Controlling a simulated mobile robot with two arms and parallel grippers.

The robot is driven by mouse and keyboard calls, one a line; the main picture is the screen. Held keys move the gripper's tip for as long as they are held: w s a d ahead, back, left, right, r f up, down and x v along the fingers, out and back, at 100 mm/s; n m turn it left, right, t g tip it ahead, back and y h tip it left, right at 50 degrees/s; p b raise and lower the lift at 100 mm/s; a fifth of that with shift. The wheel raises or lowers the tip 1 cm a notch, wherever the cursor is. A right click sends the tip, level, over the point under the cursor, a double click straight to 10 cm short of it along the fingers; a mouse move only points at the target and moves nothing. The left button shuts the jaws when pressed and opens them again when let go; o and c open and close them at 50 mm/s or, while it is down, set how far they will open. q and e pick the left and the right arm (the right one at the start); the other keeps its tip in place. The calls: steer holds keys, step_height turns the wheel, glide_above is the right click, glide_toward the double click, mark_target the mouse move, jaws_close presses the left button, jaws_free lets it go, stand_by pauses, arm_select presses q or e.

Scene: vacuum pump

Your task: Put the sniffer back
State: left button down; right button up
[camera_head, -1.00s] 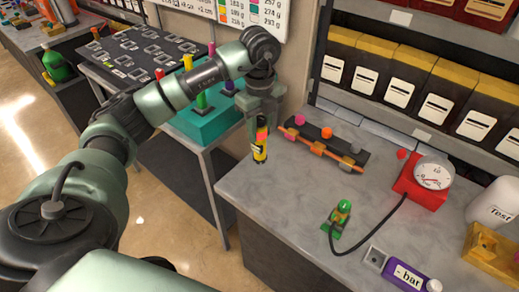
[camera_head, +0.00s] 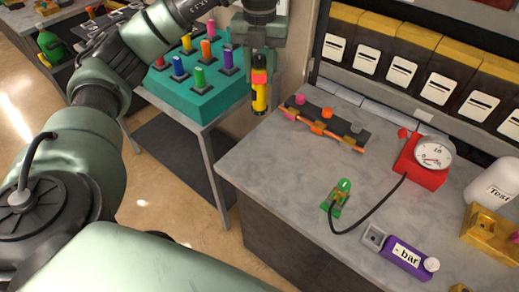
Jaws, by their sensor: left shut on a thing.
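The sniffer seems to be the yellow and black stick (camera_head: 260,99) with an orange-red band near its top. My left gripper (camera_head: 260,70) is shut on its upper end, and the sniffer hangs upright below the fingers. In the picture it shows between the teal rack and the grey counter, near the counter's back left corner; its exact height is hard to tell. The fingers hide its top. My right gripper is not in view.
The teal rack (camera_head: 190,107) holds several coloured sticks on a side table.

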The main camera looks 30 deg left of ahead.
arm_select(q)
steer(key=m, duration=0.7)
steer(key=shift+m, duration=0.4)
steer(key=shift+d+f, duration=0.1)
steer(key=shift+f, duration=0.2)
step_height(320, 180, down, 19)
steer(key=p, duration=0.3)
steer(key=shift+f, duration=0.15)
steer(key=shift+f, duration=0.1)
